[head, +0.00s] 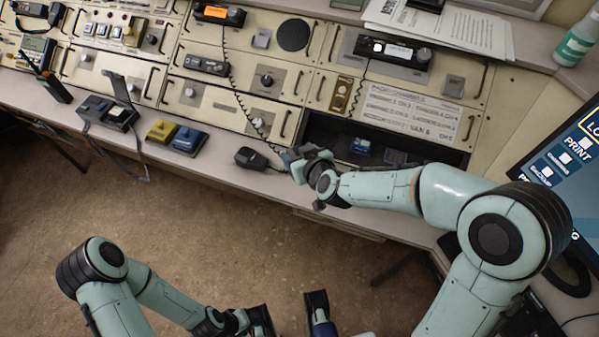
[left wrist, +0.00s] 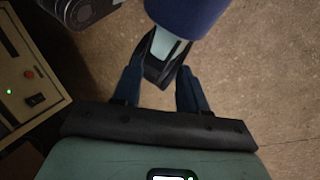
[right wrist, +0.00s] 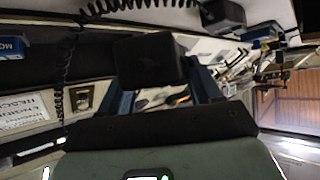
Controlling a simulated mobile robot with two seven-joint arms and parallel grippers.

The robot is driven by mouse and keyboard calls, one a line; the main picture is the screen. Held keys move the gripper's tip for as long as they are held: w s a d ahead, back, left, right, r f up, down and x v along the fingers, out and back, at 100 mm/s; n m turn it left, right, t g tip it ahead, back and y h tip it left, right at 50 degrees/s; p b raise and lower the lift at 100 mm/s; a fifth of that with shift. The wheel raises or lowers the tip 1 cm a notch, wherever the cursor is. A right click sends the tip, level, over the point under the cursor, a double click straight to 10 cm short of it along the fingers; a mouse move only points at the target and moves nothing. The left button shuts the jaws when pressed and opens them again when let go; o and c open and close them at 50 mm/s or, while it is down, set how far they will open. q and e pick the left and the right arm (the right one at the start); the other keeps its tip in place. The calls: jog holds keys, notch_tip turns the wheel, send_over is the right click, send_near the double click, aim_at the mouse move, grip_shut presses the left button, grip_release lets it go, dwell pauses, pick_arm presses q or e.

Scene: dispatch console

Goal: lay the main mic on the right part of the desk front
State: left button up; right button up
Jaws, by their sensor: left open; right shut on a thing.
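My right gripper (head: 290,157) is over the desk front (head: 215,165), left of the open recess. It is shut on the main mic (right wrist: 150,60), a black block between its fingers in the right wrist view. In the head view the hand mostly hides this mic. A second black hand mic (head: 252,158) lies on the desk front just left of the gripper; it also shows in the right wrist view (right wrist: 222,15). I cannot tell which coiled cord joins the held mic. My left gripper (left wrist: 159,80) is open and empty, low over the floor, away from the desk.
Yellow (head: 161,131) and blue (head: 189,140) boxes and a dark grey unit (head: 108,112) stand on the desk's left part. Coiled cords (head: 237,95) hang across the panel. The recess (head: 420,150) holds a blue box (head: 361,146). A monitor (head: 565,160) stands at the right.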

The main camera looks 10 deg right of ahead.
notch_tip(320, 180, down, 6)
jog(key=b, duration=0.2)
jog(key=shift+b, duration=0.3)
pick_arm(q)
jog(key=shift+w+a+f+t, duration=0.15)
jog(key=shift+w+f, duration=0.25)
jog(key=shift+f, duration=0.2)
jog(key=shift+w+d+f+t, duration=0.15)
jog(key=shift+w+f, duration=0.25)
jog(key=shift+f, duration=0.2)
jog(key=shift+a+f, duration=0.1)
jog(key=shift+a, duration=0.05)
pick_arm(e)
jog(key=shift+f, duration=0.1)
jog(key=shift+f, duration=0.1)
jog(key=o, duration=1.2)
jog(key=shift+c, duration=0.2)
pick_arm(q)
jog(key=shift+w, duration=0.15)
